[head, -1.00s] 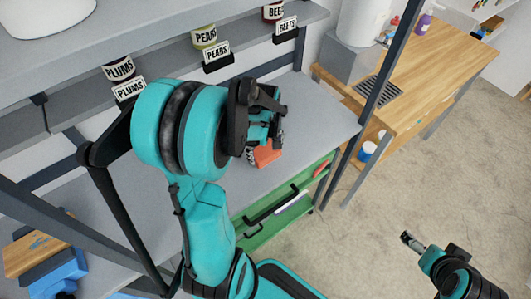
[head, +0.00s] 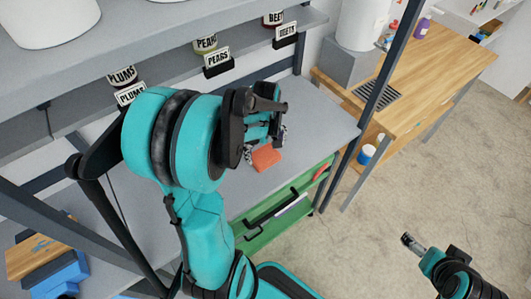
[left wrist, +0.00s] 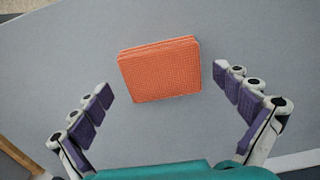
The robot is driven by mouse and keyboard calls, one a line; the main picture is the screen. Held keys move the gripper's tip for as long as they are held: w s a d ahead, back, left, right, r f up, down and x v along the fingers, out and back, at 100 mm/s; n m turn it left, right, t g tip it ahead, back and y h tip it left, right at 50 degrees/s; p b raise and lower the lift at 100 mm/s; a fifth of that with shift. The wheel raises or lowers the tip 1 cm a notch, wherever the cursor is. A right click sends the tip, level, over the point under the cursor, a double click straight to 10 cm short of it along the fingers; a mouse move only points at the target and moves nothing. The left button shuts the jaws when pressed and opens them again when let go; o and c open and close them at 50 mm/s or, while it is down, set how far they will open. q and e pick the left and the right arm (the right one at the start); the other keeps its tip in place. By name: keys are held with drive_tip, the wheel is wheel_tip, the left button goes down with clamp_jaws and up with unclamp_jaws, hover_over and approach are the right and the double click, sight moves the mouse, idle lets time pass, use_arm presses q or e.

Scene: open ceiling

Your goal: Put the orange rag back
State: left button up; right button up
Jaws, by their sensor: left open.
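The orange rag (head: 266,158) lies folded and flat on the grey shelf (head: 318,128), near its front edge. In the left wrist view the rag (left wrist: 160,70) is a stacked square, ahead of and between the fingertips. My left gripper (head: 265,138) is open and empty above the shelf, right by the rag in the head view; in the left wrist view its fingers (left wrist: 165,92) are spread on both sides and do not touch it.
Plums (head: 122,76), pears (head: 206,45) and beets (head: 273,18) cans stand with labels on the shelf above. A green open drawer or tray (head: 270,222) with black handles is below the shelf's front edge. A wooden workbench (head: 440,60) stands at right.

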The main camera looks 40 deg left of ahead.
sight(265, 155)
use_arm(q)
wheel_tip(265, 155, up, 9)
drive_tip(key=p, duration=0.3)
drive_tip(key=s+d+r+m+t, duration=0.2)
drive_tip(key=d+m+t, duration=0.1)
drive_tip(key=d+m, duration=0.4)
drive_tip(key=s+d+r+m+t, duration=0.3)
drive_tip(key=d+m+t, duration=0.1)
drive_tip(key=d+m, duration=0.3)
drive_tip(key=shift+s+d+m, duration=0.15)
drive_tip(key=shift+d+m, duration=0.25)
drive_tip(key=shift+d, duration=0.7)
drive_tip(key=shift+r, duration=0.1)
